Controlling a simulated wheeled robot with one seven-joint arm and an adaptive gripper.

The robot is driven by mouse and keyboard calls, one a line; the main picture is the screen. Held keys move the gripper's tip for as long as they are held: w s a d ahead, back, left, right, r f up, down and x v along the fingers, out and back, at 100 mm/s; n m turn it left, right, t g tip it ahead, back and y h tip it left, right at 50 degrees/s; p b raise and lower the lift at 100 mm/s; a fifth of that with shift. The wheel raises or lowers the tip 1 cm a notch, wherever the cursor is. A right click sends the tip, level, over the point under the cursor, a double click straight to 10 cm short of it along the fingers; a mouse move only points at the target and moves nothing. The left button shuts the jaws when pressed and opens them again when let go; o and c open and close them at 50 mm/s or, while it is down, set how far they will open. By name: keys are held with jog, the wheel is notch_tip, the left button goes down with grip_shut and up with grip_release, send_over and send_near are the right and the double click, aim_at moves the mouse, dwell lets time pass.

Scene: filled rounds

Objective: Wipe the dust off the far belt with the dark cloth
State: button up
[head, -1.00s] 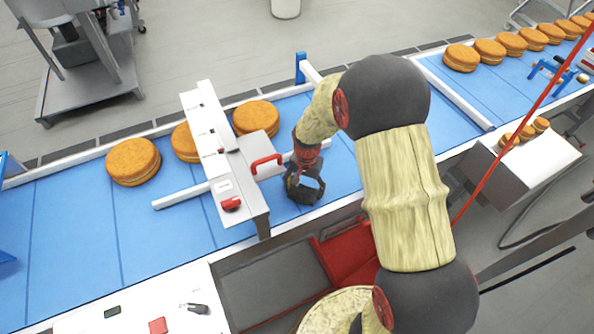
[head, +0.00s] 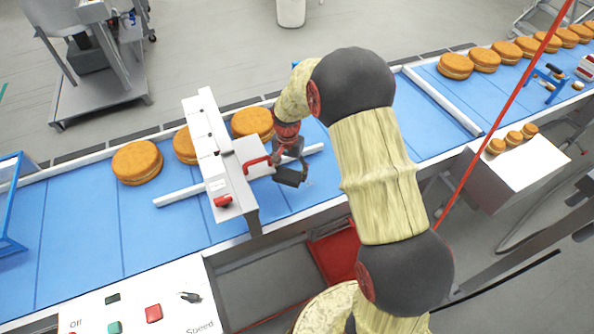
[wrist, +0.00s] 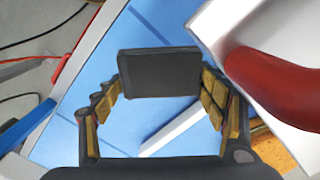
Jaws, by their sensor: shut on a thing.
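My gripper (head: 292,168) is low over the blue belt (head: 75,225), just right of the white arch that spans it. It is shut on a dark grey, flat rectangular piece, which I take to be the dark cloth (head: 289,178). In the wrist view the cloth (wrist: 160,74) sits between the fingertips with blue belt behind it. I cannot tell whether the cloth touches the belt. No dust shows clearly on the belt.
The white arch (head: 215,150) with a red handle (head: 257,163) stands close left of my gripper. A white guide rail (head: 185,195) crosses beneath it. Filled rounds (head: 137,162) lie along the belt's far side. A control panel (head: 135,300) is at front left.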

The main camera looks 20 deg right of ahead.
aim_at(294, 173)
jog(key=shift+s+d+r, duration=0.2)
jog(key=shift+s+d, duration=0.05)
jog(key=shift+s, duration=0.35)
jog(key=shift+s+a+r, duration=0.1)
jog(key=shift+r, duration=0.05)
jog(key=shift+d+r+p, duration=0.4)
jog(key=shift+r+p, duration=0.15)
jog(key=shift+p, duration=0.05)
jog(key=shift+r+p, duration=0.4)
jog(key=shift+r, duration=0.35)
jog(key=shift+d, duration=0.1)
